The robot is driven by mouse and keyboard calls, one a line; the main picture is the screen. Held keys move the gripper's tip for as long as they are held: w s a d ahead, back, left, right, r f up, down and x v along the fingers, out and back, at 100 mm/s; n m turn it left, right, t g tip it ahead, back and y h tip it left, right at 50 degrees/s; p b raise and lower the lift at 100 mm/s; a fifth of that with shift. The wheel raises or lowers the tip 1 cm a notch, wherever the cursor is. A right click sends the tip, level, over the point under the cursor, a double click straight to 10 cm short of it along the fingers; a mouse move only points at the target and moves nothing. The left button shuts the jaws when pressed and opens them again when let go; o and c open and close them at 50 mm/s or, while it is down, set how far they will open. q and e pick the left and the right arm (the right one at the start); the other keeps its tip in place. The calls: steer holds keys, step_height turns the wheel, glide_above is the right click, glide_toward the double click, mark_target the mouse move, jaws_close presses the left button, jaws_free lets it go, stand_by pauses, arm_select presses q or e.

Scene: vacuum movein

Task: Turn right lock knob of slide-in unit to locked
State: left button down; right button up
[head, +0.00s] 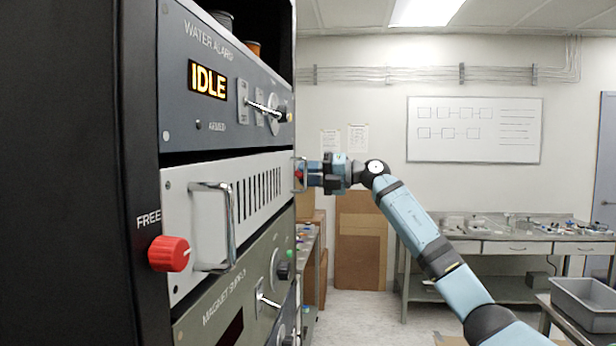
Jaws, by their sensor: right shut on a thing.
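The slide-in unit (205,215) is a white panel with vent slots in a dark rack, seen at a steep angle. Its left lock knob (168,254) is red, with the label "FREE" above it. My right gripper (308,176) reaches in from the right and is shut on that knob. The gripper hides most of the knob, so its setting cannot be read. My left gripper is not in view.
A metal handle (229,226) sticks out at the unit's left, and another handle (304,173) is close to my right gripper. The "WATER ALARM" panel (228,120) reading IDLE is above, the "MAGNET SUPPLY" panel (240,293) below. A workbench (490,246) and grey bin (585,303) stand at right.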

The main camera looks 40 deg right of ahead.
steer(key=shift+n+b, duration=0.55)
steer(key=shift+n, duration=2.35)
steer(key=o, duration=0.9)
steer(key=shift+o, duration=0.2)
steer(key=b+v, duration=0.4)
steer(key=v, duration=0.9)
steer(key=shift+s+d+b, duration=0.2)
steer(key=shift+s+b, duration=0.1)
steer(key=shift+s, duration=0.05)
